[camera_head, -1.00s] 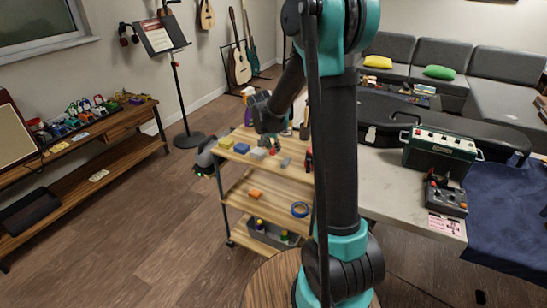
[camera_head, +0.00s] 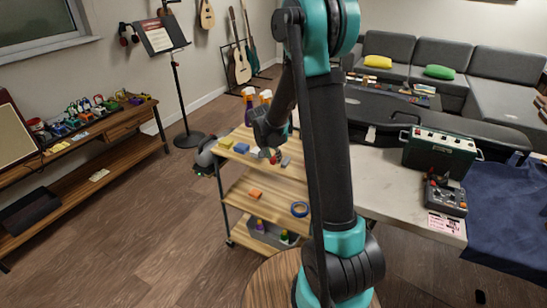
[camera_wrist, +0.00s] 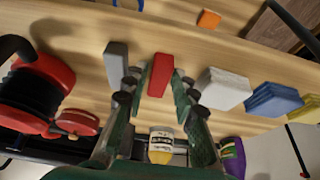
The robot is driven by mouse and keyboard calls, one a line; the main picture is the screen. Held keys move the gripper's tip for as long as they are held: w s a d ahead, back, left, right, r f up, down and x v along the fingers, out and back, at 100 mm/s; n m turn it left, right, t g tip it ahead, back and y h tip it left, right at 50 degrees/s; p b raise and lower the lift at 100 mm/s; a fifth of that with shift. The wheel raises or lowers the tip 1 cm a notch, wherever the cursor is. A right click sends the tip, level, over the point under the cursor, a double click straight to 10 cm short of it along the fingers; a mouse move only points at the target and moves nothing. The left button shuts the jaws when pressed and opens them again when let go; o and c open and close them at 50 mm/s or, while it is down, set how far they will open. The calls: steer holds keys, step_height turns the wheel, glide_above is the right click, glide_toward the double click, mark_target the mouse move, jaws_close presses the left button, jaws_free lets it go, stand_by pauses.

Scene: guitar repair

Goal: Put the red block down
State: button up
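The red block (camera_wrist: 160,75) is between the fingertips of my gripper (camera_wrist: 161,82) in the wrist view. Both finger pads lie against its sides, and the gripper looks shut on it. In the head view the red block (camera_head: 273,160) shows as a small red patch below my gripper (camera_head: 269,153), over the top shelf of the wooden cart (camera_head: 285,178). Whether its underside touches the shelf cannot be told. A grey block (camera_wrist: 116,65) is close on its left in the wrist view, and a white block (camera_wrist: 221,88) is on its right, both apart from it.
A blue block (camera_wrist: 273,99) and a yellow block (camera_head: 226,143) stand farther along the top shelf. A red-and-black spool (camera_wrist: 38,90) and a bottle (camera_wrist: 161,145) are close to my fingers. An orange block (camera_head: 255,194) and blue tape (camera_head: 299,209) lie on the lower shelf.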

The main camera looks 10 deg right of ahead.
steer(key=shift+r, duration=0.15)
steer(key=v, duration=1.2)
steer(key=s+d+f+n+y, duration=0.1)
steer(key=s+d+f+n, duration=0.1)
steer(key=s, duration=0.6)
steer(key=s+d+f+n, duration=0.2)
steer(key=s+d+f, duration=0.1)
steer(key=s, duration=0.6)
steer(key=s+d+f+n+y, duration=0.1)
steer(key=s+d+f+n, duration=0.1)
steer(key=s, duration=0.6)
steer(key=shift+s+d+f+n+t+y, duration=0.3)
steer(key=shift+s+f+n, duration=0.1)
steer(key=shift+n, duration=0.2)
steer(key=shift+r, duration=0.1)
